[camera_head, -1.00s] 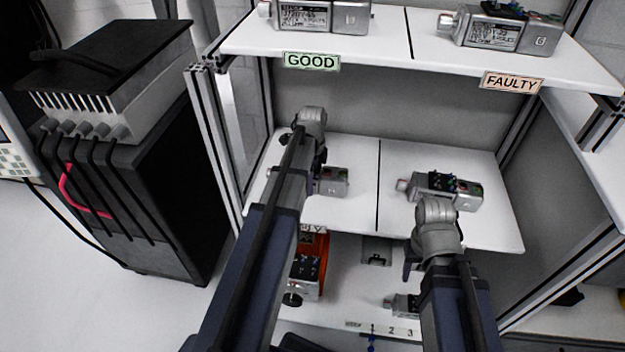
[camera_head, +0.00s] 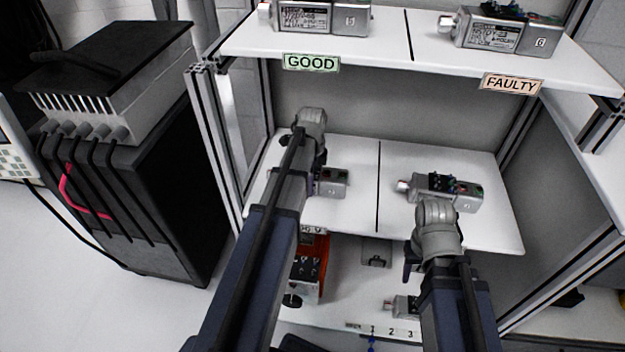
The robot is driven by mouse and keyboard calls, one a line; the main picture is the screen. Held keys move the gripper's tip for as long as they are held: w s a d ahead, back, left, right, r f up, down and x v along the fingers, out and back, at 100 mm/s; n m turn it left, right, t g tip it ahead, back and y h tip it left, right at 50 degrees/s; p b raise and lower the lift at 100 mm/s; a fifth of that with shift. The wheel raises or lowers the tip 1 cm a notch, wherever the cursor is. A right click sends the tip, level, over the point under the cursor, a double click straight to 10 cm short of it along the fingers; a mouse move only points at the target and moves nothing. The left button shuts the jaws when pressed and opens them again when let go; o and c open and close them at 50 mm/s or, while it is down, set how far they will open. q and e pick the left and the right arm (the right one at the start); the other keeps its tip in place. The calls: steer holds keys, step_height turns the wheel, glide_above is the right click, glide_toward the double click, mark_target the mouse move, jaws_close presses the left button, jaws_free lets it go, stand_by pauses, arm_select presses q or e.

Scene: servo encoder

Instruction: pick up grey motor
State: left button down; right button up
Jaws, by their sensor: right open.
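Several grey motors show. One (camera_head: 333,183) lies on the left half of the middle shelf, partly hidden by my left arm. Another (camera_head: 462,193), with dark connectors, lies on the right half, just behind my right wrist. A third (camera_head: 402,307) is on the lower shelf, partly hidden by my right arm. My right gripper (camera_head: 411,266) points down in front of the middle shelf's edge, above the lower shelf; it is open, with little of it showing. My left gripper is mostly hidden behind its own arm beside the left motor; its jaws cannot be made out.
The top shelf (camera_head: 392,47) carries two more grey motors, above the GOOD (camera_head: 311,63) and FAULTY (camera_head: 511,83) labels. An orange unit (camera_head: 309,270) stands on the lower shelf, partly behind my left arm. A dark cabinet (camera_head: 130,190) with cables stands left. Metal posts frame the shelves.

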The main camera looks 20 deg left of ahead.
arm_select(q)
steer(key=shift+r, duration=0.15)
arm_select(e)
steer(key=shift+r, duration=0.1)
arm_select(q)
step_height(320, 180, up, 10)
steer(key=p, duration=1)
arm_select(e)
step_height(320, 180, up, 10)
